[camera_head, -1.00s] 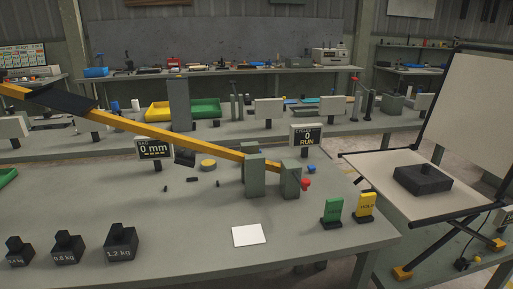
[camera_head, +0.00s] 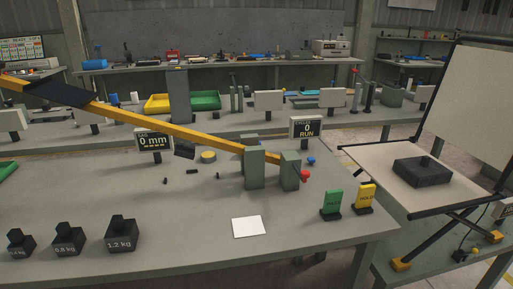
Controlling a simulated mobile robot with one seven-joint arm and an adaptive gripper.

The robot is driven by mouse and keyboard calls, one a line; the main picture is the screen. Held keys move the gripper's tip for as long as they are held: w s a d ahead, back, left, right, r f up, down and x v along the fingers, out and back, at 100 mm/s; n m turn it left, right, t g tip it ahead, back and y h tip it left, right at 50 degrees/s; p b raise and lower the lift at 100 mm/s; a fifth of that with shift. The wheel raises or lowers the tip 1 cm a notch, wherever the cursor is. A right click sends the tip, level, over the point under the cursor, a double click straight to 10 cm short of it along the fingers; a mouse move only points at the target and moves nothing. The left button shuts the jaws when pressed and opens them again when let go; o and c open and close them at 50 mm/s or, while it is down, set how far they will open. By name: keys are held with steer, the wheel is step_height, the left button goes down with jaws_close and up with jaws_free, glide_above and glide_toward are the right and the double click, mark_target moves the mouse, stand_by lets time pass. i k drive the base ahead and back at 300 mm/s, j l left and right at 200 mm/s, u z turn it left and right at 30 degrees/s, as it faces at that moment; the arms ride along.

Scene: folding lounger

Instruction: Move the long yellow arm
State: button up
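The long yellow arm (camera_head: 170,128) slants from the upper left down to the right across the table. A black sleeve (camera_head: 62,96) wraps part of it near its left end. Its right end sits at two grey upright blocks (camera_head: 255,168), with a red knob (camera_head: 304,175) on the right block. The arm's far left end runs out of the picture. My gripper does not show in this view.
Black weights (camera_head: 121,234) stand at the front left of the grey table (camera_head: 180,259). A white square (camera_head: 249,227), a green tag (camera_head: 332,203) and a yellow tag (camera_head: 365,197) are at the front right. Small displays (camera_head: 154,141) stand behind. A lounger (camera_head: 380,170) holding a black block (camera_head: 423,172) is at right.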

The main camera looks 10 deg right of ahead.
mark_target(46, 88)
steer(key=i+j+u, duration=0.35)
steer(key=j, duration=0.2)
steer(key=i+j+u, duration=0.3)
steer(key=j, duration=0.25)
